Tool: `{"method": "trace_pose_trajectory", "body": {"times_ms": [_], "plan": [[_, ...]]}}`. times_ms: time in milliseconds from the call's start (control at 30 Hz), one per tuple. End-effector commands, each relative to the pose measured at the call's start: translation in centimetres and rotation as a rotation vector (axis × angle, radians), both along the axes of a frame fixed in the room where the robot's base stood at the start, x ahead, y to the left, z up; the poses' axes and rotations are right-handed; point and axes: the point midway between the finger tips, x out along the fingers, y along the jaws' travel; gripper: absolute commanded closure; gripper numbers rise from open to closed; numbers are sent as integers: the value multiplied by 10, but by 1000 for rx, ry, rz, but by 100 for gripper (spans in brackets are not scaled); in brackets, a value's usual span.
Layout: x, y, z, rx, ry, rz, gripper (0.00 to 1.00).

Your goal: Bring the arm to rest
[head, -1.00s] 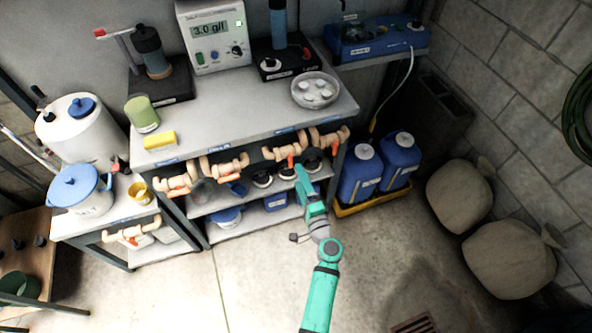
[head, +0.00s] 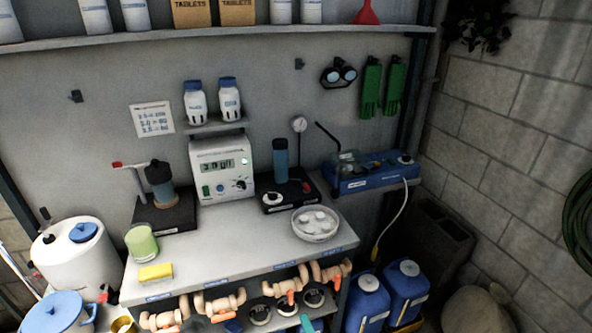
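Only a small teal piece of my arm (head: 307,324) shows, at the bottom edge of the head view, just below the pipe valves under the bench. My gripper cannot be made out in this view, so its fingers and anything in them are hidden from me. The rest of my arm is out of the picture below.
The grey bench (head: 225,268) holds a dosing controller (head: 222,165), a green cup (head: 141,243), a yellow sponge (head: 155,272) and a dish of tablets (head: 316,223). Orange-handled valves (head: 220,303) line its front. Blue canisters (head: 367,303) stand right. A loaded shelf (head: 250,36) crosses above.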

Motion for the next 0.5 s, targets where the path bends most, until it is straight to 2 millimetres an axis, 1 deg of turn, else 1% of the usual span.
{"method": "trace_pose_trajectory", "body": {"times_ms": [67, 167, 267, 300, 367, 400, 467, 500], "plan": [[-10, 3, -9, -28, 19, -8, 22], [-34, 8, -28, -106, 63, -26, 22], [-69, 11, -49, -227, 114, -54, 22], [-84, 13, -57, -280, 134, -63, 22], [-106, 14, -64, -360, 157, -77, 22], [-121, 14, -69, -414, 172, -85, 22], [-143, 14, -72, -494, 187, -97, 22], [-158, 14, -73, -547, 197, -103, 22]]}}
